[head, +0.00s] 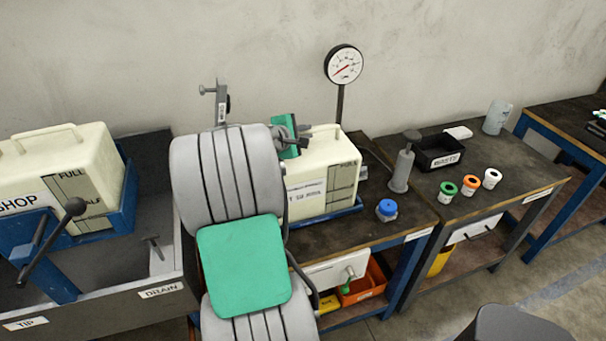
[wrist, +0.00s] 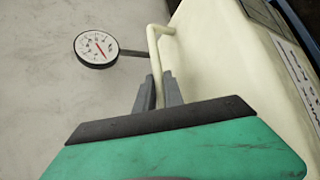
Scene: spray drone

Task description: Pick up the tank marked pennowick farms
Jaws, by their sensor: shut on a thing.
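A cream tank (head: 322,150) stands on a blue tray on the middle bench, partly hidden behind my arm. My gripper (wrist: 159,92) is shut on that handle. In the head view my gripper (head: 300,138) is at the tank's top left, mostly hidden by my arm. A second cream tank (head: 92,160), marked SHOP, sits at left in a blue cradle.
A round gauge (head: 344,64) stands on a post behind the tank. A grey pump-like cylinder (head: 402,168) and a blue-capped jar (head: 386,210) are to its right. A grey sink marked DRAIN (head: 160,292) is left.

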